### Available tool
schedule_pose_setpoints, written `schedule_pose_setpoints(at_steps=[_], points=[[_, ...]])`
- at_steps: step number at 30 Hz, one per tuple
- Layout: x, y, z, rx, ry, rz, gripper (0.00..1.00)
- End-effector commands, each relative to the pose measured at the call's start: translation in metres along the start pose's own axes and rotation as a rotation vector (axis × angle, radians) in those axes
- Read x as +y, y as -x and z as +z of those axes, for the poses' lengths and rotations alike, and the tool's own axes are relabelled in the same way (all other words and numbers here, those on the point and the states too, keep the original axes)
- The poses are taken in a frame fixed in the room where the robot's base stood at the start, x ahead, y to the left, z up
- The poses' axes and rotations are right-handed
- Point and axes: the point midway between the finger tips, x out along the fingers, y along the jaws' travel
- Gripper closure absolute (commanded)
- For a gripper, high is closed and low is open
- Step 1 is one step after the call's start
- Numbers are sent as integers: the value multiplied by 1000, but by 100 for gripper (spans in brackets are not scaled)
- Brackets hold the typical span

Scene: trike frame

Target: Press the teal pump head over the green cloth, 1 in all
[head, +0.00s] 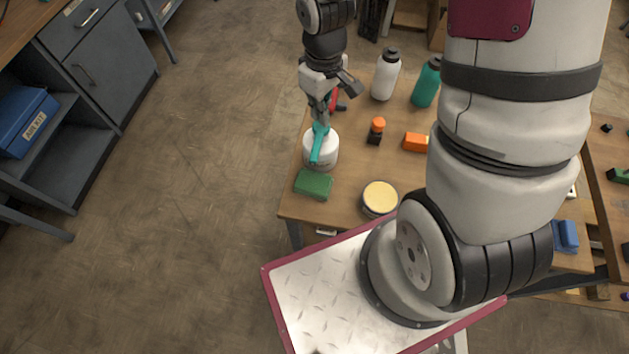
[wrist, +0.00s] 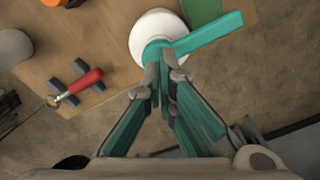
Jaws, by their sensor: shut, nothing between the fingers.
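The pump bottle (head: 322,155) is white with a teal pump head (head: 318,145) whose long spout points toward the green cloth (head: 313,184). The bottle stands upright near the table's left edge, and the spout's tip is near the cloth's back edge. My gripper (head: 320,115) is shut and empty, pointing down right at the top of the pump head. In the wrist view the closed fingertips (wrist: 161,66) overlap the base of the teal spout (wrist: 208,34). I cannot tell whether they touch it. Part of the green cloth (wrist: 203,10) shows beyond the bottle (wrist: 150,28).
A red-handled tool (wrist: 78,87) lies beside the bottle. A white bottle (head: 385,75), a teal bottle (head: 426,84), an orange-capped small bottle (head: 376,130), an orange block (head: 415,142) and a round tin (head: 380,197) stand to the right. Open floor lies left of the table.

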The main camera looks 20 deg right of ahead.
Motion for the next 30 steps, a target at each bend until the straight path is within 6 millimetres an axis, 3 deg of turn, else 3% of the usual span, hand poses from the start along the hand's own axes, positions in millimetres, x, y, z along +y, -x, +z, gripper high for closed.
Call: schedule_pose_setpoints(at_steps=[30], points=[[0,-24,0,0,0,0,100]])
